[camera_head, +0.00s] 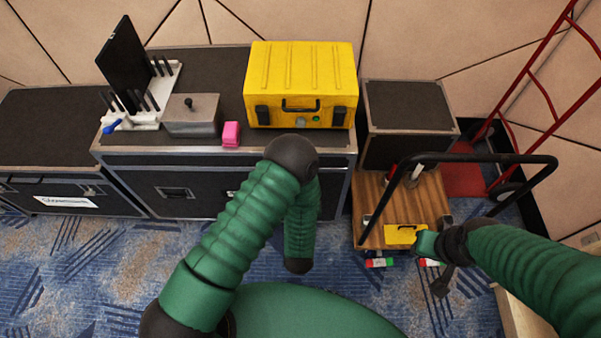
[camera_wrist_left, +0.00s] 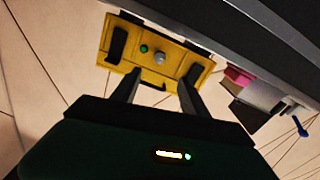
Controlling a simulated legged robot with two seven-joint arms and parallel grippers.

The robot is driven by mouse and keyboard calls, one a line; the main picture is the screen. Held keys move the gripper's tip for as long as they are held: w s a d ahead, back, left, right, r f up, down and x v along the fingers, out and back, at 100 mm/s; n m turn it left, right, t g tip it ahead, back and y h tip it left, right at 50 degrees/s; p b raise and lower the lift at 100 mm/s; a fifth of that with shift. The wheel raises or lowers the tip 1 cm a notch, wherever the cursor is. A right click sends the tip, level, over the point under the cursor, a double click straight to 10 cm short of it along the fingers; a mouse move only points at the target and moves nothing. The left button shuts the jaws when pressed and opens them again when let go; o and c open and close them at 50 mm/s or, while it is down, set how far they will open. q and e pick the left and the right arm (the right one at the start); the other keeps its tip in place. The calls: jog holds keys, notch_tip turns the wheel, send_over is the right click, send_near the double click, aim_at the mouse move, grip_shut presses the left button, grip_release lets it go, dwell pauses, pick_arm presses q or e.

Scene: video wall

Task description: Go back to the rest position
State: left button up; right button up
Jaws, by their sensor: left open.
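My left arm rises in front of the black cases and bends down at the elbow; its gripper does not show in the head view. In the left wrist view my left gripper (camera_wrist_left: 158,92) is open, its two dark fingers apart with nothing between them. A yellow case (camera_wrist_left: 150,52) shows beyond the fingers, upside down in that view. My right arm comes in from the right and ends over the cart; its gripper (camera_head: 436,262) is small and dark there, and I cannot tell its finger state.
The yellow case (camera_head: 300,80) stands on a black flight case (camera_head: 212,62). Beside it are a pink block (camera_head: 231,134), a grey box (camera_head: 192,116) and a white rack (camera_head: 150,112). A wooden cart (camera_head: 375,205) with a black handle and a red hand truck (camera_head: 541,92) stand right. Carpet is clear lower left.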

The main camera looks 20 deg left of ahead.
pick_arm(q)
jog(key=w+r+m+g+h+p, duration=0.2)
jog(key=w+r+g+h+p, duration=0.2)
jog(key=r+g, duration=0.2)
jog(key=s+a+r+m+g, duration=0.1)
jog(key=s+r+g, duration=0.1)
jog(key=s, duration=0.4)
jog(key=s+a+r+m+g+p, duration=0.1)
jog(key=s+a+r+g, duration=0.1)
jog(key=s, duration=0.5)
jog(key=s+a+r+m+g+h+p, duration=0.1)
jog(key=s+a+r+g, duration=0.1)
jog(key=s+r+g, duration=0.2)
jog(key=s, duration=0.3)
jog(key=shift+r+g, duration=0.2)
jog(key=shift+g, duration=0.2)
jog(key=shift+w, duration=0.15)
